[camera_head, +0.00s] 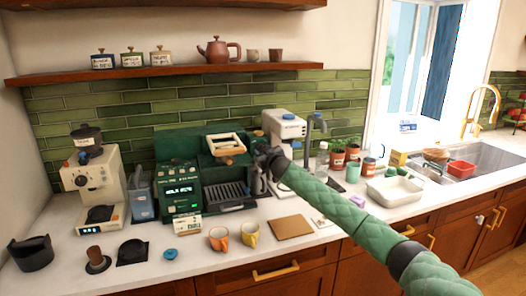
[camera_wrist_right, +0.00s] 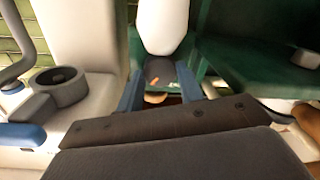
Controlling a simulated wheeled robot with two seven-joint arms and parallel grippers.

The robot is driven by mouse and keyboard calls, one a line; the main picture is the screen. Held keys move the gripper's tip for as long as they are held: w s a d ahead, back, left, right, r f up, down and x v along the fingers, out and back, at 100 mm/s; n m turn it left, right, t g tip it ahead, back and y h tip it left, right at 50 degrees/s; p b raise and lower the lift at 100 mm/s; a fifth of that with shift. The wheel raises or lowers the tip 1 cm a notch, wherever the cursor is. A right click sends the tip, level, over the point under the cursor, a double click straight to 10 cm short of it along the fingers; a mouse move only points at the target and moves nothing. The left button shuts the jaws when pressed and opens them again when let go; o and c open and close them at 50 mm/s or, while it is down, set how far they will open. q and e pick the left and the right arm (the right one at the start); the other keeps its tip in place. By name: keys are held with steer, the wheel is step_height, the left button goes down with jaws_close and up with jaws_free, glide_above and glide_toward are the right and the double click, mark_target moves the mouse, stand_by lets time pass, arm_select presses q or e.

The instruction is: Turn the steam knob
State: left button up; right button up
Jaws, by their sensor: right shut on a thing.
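The green espresso machine (camera_head: 228,152) stands on the counter against the green tiles, and its green body fills the right of the right wrist view (camera_wrist_right: 245,70). My right gripper (camera_head: 264,158) reaches in from the right to the machine's right side. In the right wrist view, its two blue fingers (camera_wrist_right: 160,82) are closed on a pale rounded piece, the steam knob (camera_wrist_right: 162,25), at the machine's side. In the head view the knob is hidden behind the gripper. My left gripper is not in view.
A white machine (camera_head: 284,126) stands close to the right of the gripper. An orange cup (camera_head: 218,239), a yellow cup (camera_head: 250,235) and a wooden board (camera_head: 291,227) are in front. A white basin (camera_head: 396,190) and the sink (camera_head: 470,158) lie further right.

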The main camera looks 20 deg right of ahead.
steer(key=n+p, duration=0.2)
steer(key=n, duration=0.3)
steer(key=shift+r+n, duration=0.15)
steer(key=shift+n, duration=0.15)
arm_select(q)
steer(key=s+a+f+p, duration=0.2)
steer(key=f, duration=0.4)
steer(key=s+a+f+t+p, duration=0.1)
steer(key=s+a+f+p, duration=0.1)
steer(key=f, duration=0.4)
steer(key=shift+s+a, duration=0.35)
arm_select(e)
steer(key=shift+a+n+g+h, duration=0.15)
steer(key=shift+n+h, duration=0.1)
steer(key=shift+n, duration=2.15)
steer(key=shift+n+g+h, duration=0.15)
steer(key=shift+n+h, duration=0.1)
steer(key=shift+n, duration=2.15)
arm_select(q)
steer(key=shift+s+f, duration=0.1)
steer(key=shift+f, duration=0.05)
arm_select(e)
steer(key=shift+f, duration=0.25)
steer(key=o, duration=1)
steer(key=shift+r, duration=0.1)
